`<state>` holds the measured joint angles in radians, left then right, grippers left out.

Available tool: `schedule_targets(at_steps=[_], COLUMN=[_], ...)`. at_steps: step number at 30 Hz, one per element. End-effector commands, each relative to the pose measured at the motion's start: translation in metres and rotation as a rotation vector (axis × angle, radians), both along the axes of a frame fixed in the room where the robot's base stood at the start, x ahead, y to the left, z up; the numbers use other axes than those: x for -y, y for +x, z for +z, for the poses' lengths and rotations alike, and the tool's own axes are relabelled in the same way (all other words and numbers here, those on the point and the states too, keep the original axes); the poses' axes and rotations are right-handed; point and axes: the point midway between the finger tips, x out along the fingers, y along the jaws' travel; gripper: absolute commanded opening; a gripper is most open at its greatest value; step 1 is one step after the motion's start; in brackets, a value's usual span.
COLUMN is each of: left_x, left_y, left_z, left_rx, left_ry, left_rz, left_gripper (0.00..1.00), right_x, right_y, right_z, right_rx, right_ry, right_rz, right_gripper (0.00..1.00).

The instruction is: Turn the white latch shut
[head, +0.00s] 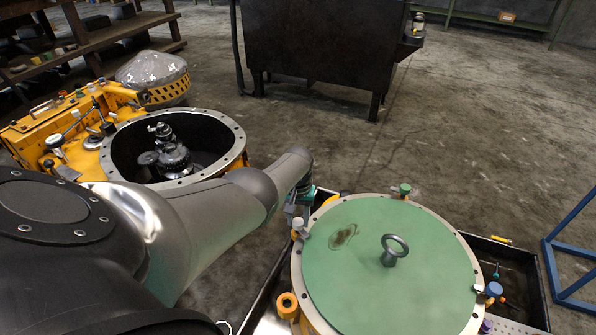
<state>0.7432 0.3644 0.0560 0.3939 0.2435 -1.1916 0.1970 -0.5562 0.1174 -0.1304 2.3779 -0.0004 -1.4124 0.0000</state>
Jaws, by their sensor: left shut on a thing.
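A round green cover (400,270) with a ring handle (394,250) lies on a pale flanged housing at the right. The white latch (298,226) is at the cover's left upper rim. My left arm reaches across from the left, and my left gripper (297,213) is at this latch, shut on it. The forearm and wrist partly hide the fingers, and the latch's exact angle is hard to tell. My right gripper is not in view.
A green latch (404,189), a blue latch (493,290) and an orange latch (287,306) sit around the rim. A dark tray (528,284) surrounds the housing.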

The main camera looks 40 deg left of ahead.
Motion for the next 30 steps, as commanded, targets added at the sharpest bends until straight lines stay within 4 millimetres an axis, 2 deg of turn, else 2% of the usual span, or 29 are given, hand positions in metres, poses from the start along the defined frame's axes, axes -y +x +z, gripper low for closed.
schedule_targets(at_steps=[15,30], left_x=[0.0005,0.0002], left_y=[-0.0006,-0.0003], left_z=[-0.0008,-0.0007], left_rx=[-0.002,0.0], left_ry=[-0.001,0.0], left_rz=[0.405,0.527], left_gripper=[0.0,0.0], right_x=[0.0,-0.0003], right_y=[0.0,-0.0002], right_z=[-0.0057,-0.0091], right_rx=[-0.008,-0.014], right_ry=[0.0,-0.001], right_rz=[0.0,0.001], right_gripper=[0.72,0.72])
